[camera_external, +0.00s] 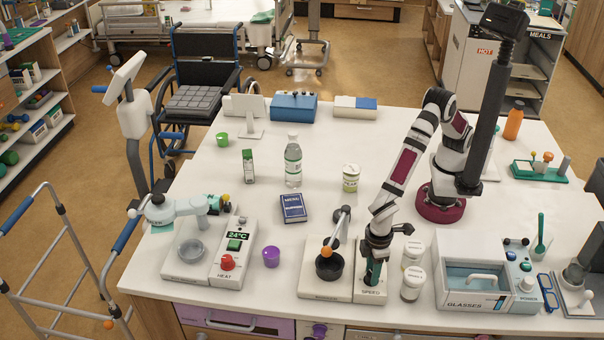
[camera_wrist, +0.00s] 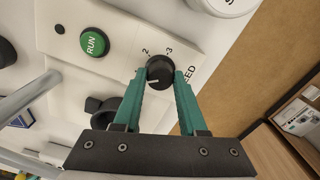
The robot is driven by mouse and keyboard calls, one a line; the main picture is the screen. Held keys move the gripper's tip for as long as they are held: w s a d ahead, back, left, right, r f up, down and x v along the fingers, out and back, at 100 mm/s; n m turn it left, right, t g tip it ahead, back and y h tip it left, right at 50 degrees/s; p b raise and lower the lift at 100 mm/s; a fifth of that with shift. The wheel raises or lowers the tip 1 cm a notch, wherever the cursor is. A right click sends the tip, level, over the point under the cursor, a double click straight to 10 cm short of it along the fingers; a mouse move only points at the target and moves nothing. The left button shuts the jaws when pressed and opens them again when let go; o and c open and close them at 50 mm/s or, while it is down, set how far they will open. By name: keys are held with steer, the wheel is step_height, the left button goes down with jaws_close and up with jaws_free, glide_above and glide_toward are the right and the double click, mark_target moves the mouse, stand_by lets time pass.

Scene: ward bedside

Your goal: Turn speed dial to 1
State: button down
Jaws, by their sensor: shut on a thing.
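The speed dial (camera_wrist: 160,71) is a round black knob with a white pointer line, on a white panel (camera_external: 368,293) lettered SPEED. In the wrist view, the numerals 2 and 3 show beyond it, and the pointer lies toward the left finger. I see no numeral 1. My gripper (camera_wrist: 160,80) has its two green fingers closed on either side of the dial. In the external view my gripper (camera_external: 372,273) points down at the panel and hides the dial. The fingers hide part of the lettering in the wrist view.
A green RUN button (camera_wrist: 94,42) is on the same unit. White-lidded jars (camera_external: 412,284) stand close on the right. A heat unit (camera_external: 228,262) stands farther left.

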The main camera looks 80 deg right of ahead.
steer(key=shift+m, duration=0.4)
steer(key=shift+c, duration=2.3)
jaws_free()
step_height(320, 180, up, 16)
